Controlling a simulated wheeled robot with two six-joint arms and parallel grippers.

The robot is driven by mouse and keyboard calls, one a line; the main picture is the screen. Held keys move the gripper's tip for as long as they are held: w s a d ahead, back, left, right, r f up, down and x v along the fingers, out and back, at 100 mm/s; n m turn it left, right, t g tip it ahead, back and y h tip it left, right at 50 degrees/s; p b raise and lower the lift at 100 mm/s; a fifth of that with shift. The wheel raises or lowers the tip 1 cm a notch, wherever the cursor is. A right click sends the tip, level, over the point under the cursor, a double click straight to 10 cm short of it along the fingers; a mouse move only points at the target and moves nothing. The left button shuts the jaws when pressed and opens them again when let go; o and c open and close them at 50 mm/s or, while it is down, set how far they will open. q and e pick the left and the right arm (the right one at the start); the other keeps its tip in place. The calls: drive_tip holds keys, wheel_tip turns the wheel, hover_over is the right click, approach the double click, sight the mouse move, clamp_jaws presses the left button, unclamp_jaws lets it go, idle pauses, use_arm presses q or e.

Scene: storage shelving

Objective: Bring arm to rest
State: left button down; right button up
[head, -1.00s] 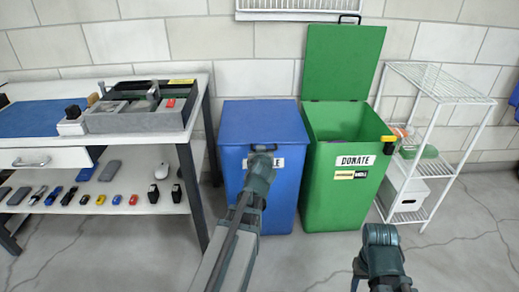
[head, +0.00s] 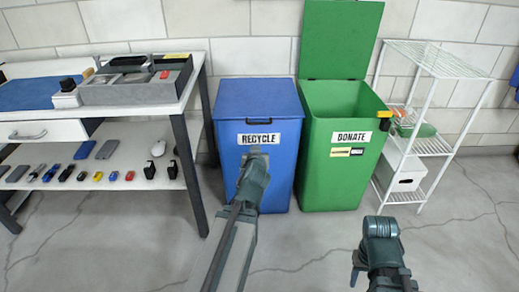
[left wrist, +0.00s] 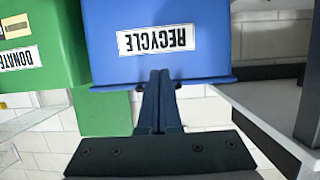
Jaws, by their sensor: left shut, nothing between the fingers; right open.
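My left arm reaches up the middle of the head view, and its gripper (head: 256,160) is in front of the blue recycle bin (head: 250,180), just below the bin's label. In the left wrist view, which looks upside down, the left gripper's two fingers (left wrist: 161,80) are pressed together with nothing between them. The blue bin also shows there (left wrist: 155,65); whether the fingers touch it is unclear. My right gripper (head: 357,268) is open and empty above the floor at lower right; its fingers are mostly hidden behind the wrist.
The green donate bin (head: 320,185) stands open beside the closed blue bin. A white workbench (head: 190,95) with a grey tray (head: 150,92) and several small devices is at left. A white wire rack (head: 450,125) stands at right. The floor (head: 310,250) in front is clear.

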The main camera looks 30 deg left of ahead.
use_arm(q)
drive_tip(key=s+d+f+m+g+h+p, duration=0.2)
drive_tip(key=s+d+f+g, duration=0.1)
drive_tip(key=d, duration=0.7)
drive_tip(key=s+d+f+m+g+h+p, duration=0.2)
drive_tip(key=s+d+f+m+g+p, duration=0.15)
drive_tip(key=d, duration=0.55)
drive_tip(key=s+d+m+g+h+p, duration=0.25)
drive_tip(key=s+d+m+g, duration=0.35)
drive_tip(key=s+d, duration=0.75)
wheel_tip(320, 180, up, 37)
drive_tip(key=n+p, duration=0.2)
drive_tip(key=p, duration=3.5)
drive_tip(key=shift+w+y, duration=0.25)
drive_tip(key=shift+y, duration=0.1)
drive_tip(key=shift+a+f, duration=0.1)
